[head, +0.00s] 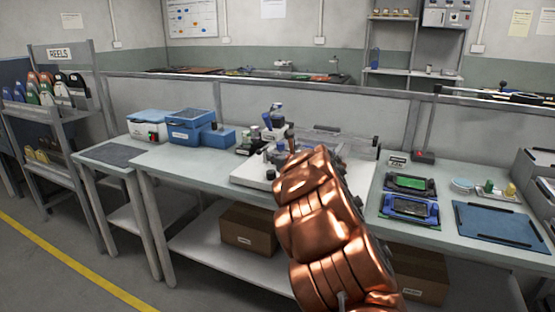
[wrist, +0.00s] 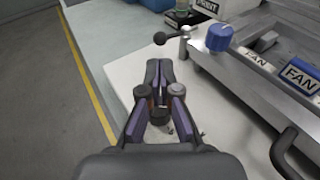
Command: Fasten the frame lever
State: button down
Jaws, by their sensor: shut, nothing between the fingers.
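In the wrist view, a short metal lever with a black ball knob (wrist: 160,38) sticks out to the left from the corner of a grey metal frame (wrist: 250,75). My gripper (wrist: 158,68) is shut and empty. Its fingertips appear just below the knob in the picture, over the pale base plate; I cannot tell whether they touch the lever. A blue knob (wrist: 219,38) stands on the frame near the lever. In the head view the fixture (head: 256,160) sits on the white base plate (head: 243,176), partly hidden by my copper arm, and my gripper cannot be made out.
Blue bins (head: 190,125) stand on the bench to the left. Green and blue trays (head: 408,208) and a blue mat (head: 500,230) lie to the right.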

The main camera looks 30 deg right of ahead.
aim_at(260, 154)
jog(key=shift+w+d+f+p, duration=0.1)
jog(key=shift+w+f+p, duration=0.1)
jog(key=shift+w, duration=0.85)
jog(key=shift+w+f+p, duration=0.15)
jog(key=shift+w+f, duration=0.05)
jog(key=shift+w, duration=0.85)
jog(key=shift+w+d+f+p, duration=0.1)
jog(key=shift+w+f+p, duration=0.1)
jog(key=shift+w, duration=0.85)
jog(key=shift+f+b, duration=0.15)
jog(key=shift+b, duration=0.35)
jog(key=shift+w+a+h+b, duration=0.1)
jog(key=shift+h+b, duration=0.2)
jog(key=shift+b, duration=0.05)
